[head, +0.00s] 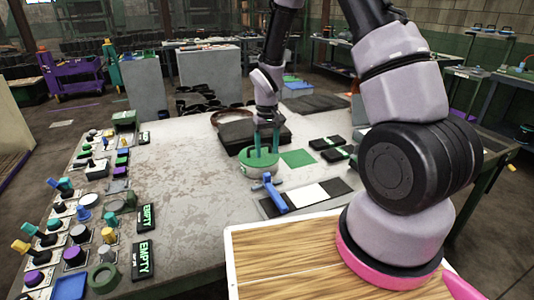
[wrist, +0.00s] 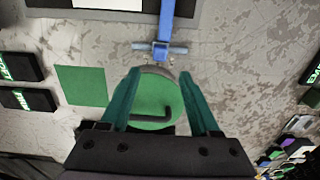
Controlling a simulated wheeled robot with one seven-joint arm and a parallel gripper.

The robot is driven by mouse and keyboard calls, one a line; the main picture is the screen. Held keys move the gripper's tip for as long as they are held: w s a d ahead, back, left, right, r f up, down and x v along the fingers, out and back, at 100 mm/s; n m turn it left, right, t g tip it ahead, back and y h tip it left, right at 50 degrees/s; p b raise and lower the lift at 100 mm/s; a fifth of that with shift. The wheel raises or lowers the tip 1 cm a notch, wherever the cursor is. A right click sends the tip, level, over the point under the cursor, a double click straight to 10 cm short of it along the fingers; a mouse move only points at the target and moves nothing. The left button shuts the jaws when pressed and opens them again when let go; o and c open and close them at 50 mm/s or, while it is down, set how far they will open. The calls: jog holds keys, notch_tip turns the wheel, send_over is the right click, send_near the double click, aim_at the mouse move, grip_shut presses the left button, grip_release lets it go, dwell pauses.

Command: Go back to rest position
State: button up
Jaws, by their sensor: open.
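My gripper (head: 265,152) hangs over the worktable, its two teal fingers pointing down and spread apart. It also shows in the wrist view (wrist: 160,74), with nothing clamped between the fingers. Below it is a round fixture with a green top (head: 250,160) and a pale side. In the wrist view the green top (wrist: 150,92) lies between the fingers and carries a black L-shaped piece (wrist: 155,115). I cannot tell how much height separates the fingertips from it. A blue T-shaped clamp or tool (head: 273,195) stands just in front of the fixture.
The worktable (head: 190,170) has bare room left of the fixture. A green square (head: 298,158) and dark blocks (head: 326,143) lie to the right. Knobs and sleeves (head: 75,256) crowd the left edge, with black EMPTY signs (head: 144,259) beside them. A dark box (head: 240,133) stands behind.

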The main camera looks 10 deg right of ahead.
jog(key=s+d+r+m+t+y, duration=0.1)
jog(key=s+d+r+m+t, duration=0.15)
jog(key=r, duration=0.85)
jog(key=s+d+r+m+t, duration=0.1)
jog(key=s+d+r, duration=0.15)
jog(key=r, duration=0.85)
jog(key=s+d+r+m+t+y, duration=0.1)
jog(key=s+d+r+m+t, duration=0.2)
jog(key=s+r, duration=1.1)
jog(key=shift+s+d+r+t, duration=0.2)
jog(key=shift+s+d+t, duration=0.2)
jog(key=shift+s, duration=0.4)
jog(key=shift+d, duration=0.15)
